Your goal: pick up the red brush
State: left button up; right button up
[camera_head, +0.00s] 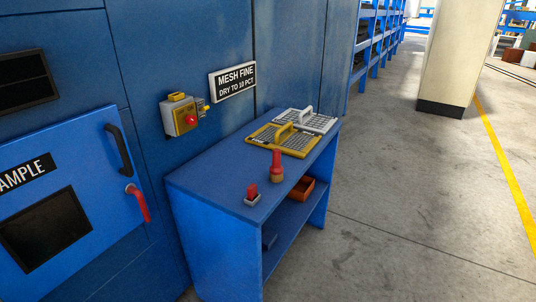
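A red brush (277,160) stands upright on the top of a blue bench (205,180), near its front edge. Its red handle points up and its lower end is brownish. Neither of my grippers shows in the head view. Nothing covers the brush.
A small red item on a grey base (253,194) stands left of the brush. A yellow mesh frame (262,137) and a grey one (318,121) lie behind it. An orange bin (302,188) is on the lower shelf. Blue machine panels stand left; open floor (420,220) lies right.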

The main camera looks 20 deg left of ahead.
aim_at(276, 175)
jog(key=i+l+u, duration=0.15)
jog(key=i+u, duration=0.25)
jog(key=i+l+u, duration=0.2)
jog(key=u, duration=0.2)
jog(key=i+l+u, duration=0.6)
jog(key=l+u, duration=0.2)
